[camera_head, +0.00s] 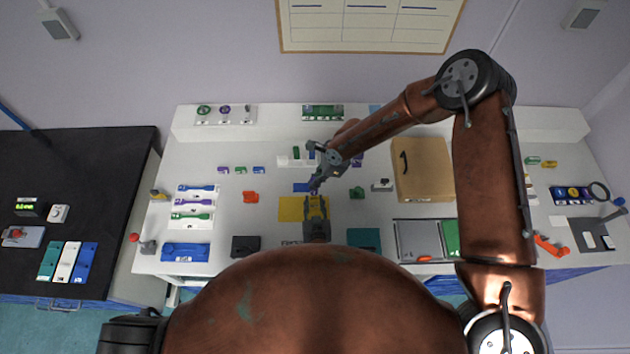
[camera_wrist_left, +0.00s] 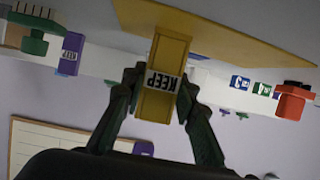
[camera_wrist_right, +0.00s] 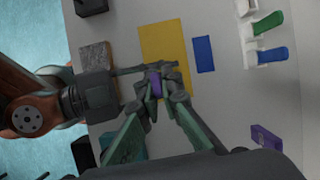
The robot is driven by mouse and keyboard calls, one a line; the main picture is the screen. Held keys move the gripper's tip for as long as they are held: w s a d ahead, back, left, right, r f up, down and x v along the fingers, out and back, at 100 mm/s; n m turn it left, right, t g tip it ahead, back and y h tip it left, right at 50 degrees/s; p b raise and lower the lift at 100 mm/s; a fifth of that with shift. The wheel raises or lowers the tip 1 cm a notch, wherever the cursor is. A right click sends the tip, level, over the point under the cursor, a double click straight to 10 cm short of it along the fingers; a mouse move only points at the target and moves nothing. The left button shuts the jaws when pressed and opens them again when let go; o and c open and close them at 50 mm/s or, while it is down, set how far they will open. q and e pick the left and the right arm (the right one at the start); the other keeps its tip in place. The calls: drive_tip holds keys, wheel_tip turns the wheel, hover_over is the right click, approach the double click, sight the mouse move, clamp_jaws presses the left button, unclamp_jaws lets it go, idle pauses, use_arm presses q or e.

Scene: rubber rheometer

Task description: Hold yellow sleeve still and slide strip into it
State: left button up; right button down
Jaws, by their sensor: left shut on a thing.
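The yellow sleeve (camera_wrist_left: 160,92), a block with a KEEP label, is between the fingers of my left gripper (camera_wrist_left: 160,95), which is shut on it. In the head view my left gripper (camera_head: 316,198) is over the front of the work area. My right gripper (camera_head: 316,184) comes down just beyond it. In the right wrist view a small purple strip (camera_wrist_right: 155,84) shows between the close-set fingertips of my right gripper (camera_wrist_right: 161,92), right by the left gripper's tips. The sleeve's opening is hidden, so I cannot tell whether the strip is inside it.
A yellow mat (camera_head: 289,210) lies below the grippers, with a blue piece (camera_head: 302,187) behind it. A green block (camera_head: 357,192) stands to the right. A rack of coloured strips (camera_head: 194,203) is at the left, a cardboard box (camera_head: 423,170) at the right.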

sight(315, 194)
drive_tip(key=shift+f, duration=0.15)
idle(0.3)
drive_tip(key=shift+f, duration=2.35)
drive_tip(key=shift+f, duration=0.1)
drive_tip(key=shift+f, duration=0.7)
drive_tip(key=shift+f, duration=0.35)
drive_tip(key=shift+f, duration=0.35)
drive_tip(key=shift+f, duration=0.35)
drive_tip(key=shift+f, duration=0.15)
drive_tip(key=c, duration=2.1)
unclamp_jaws()
